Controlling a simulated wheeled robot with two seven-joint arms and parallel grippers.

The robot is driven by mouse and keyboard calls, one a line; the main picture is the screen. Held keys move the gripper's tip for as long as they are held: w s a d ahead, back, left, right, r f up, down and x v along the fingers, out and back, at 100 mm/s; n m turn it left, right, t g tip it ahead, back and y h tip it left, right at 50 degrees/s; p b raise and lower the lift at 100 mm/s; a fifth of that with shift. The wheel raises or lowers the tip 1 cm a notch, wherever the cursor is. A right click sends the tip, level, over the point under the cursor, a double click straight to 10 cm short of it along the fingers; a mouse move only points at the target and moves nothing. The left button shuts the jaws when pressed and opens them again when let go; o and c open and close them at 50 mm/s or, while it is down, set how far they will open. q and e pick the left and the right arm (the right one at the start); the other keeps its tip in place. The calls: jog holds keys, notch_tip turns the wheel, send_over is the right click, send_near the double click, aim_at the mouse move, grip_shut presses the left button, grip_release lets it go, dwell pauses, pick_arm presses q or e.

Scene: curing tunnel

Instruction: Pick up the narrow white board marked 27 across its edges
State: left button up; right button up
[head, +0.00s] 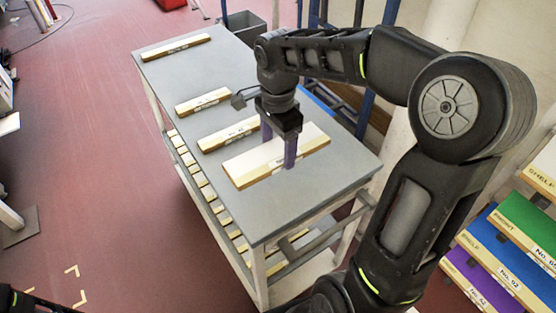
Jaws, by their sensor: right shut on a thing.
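Several white-topped boards with wooden edges and small labels lie on a grey table top (262,208). My right gripper (279,152) points down and is shut across the long edges of the nearest, widest-looking board (238,169). One purple finger is on its near labelled edge, the other on its far side. This board looks flat, at or very near the table top. Narrower boards lie beyond it: a middle one (229,135), another (203,102) and the farthest (176,47). The label numbers are too small to read, so I cannot tell which is 27. My left gripper is not in view.
A lower shelf (215,205) under the table top holds more boards. At the right, a rack has coloured green (528,226), blue (500,250) and purple (470,280) labelled panels. A dark bin (244,27) stands behind the table. The red floor at left is mostly clear.

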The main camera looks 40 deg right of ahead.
jog(key=shift+r, duration=0.85)
